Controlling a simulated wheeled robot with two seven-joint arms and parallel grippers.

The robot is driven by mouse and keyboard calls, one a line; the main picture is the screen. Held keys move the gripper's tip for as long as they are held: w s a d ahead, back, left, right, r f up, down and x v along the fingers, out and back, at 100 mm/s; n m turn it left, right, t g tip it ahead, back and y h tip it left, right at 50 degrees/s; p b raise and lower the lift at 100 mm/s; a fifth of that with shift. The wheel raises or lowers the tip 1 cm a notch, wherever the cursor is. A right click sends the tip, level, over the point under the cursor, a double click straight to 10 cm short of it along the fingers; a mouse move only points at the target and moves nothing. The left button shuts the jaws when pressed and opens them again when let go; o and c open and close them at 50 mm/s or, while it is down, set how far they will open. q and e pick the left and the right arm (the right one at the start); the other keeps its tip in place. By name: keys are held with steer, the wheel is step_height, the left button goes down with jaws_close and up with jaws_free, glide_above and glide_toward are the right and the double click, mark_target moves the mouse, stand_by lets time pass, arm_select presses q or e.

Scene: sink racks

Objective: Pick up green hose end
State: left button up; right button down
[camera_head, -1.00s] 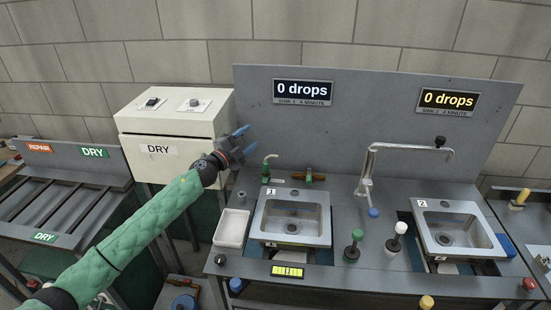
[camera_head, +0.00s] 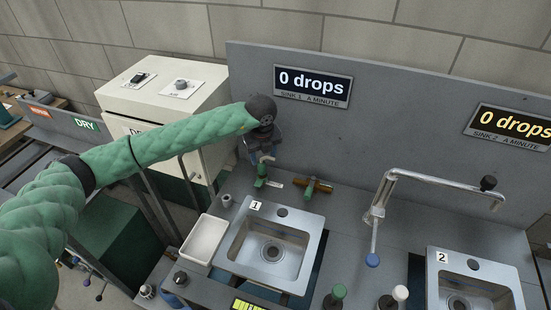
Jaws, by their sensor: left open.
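A small upright green fitting (camera_head: 262,173) with a curved top stands behind sink 1, at the foot of the grey back panel; it appears to be the green hose end. My left gripper (camera_head: 255,158) reaches in from the left, pointing down just above it. My right gripper is not in view.
Sink 1 (camera_head: 270,253) lies in front of the fitting, with a white tray (camera_head: 204,240) at its left. A tall metal faucet (camera_head: 384,200) and sink 2 (camera_head: 474,278) are further right.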

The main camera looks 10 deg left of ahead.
mark_target(261, 162)
arm_select(q)
steer(key=shift+w+a+y, duration=0.2)
steer(key=shift+a+y, duration=0.1)
steer(key=shift+a, duration=0.05)
steer(key=shift+a+f, duration=0.2)
steer(key=shift+f, duration=0.35)
steer(key=shift+w+f, duration=0.1)
steer(key=shift+f, duration=0.45)
steer(key=f, duration=0.4)
steer(key=shift+w+f+b, duration=0.3)
steer(key=shift+w+b, duration=0.05)
steer(key=shift+w, duration=0.05)
steer(key=shift+w+f, duration=0.1)
steer(key=shift+f, duration=0.15)
steer(key=c, duration=0.9)
steer(key=shift+c, duration=0.9)
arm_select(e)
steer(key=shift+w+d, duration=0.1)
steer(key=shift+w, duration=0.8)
arm_select(q)
steer(key=shift+r, duration=0.15)
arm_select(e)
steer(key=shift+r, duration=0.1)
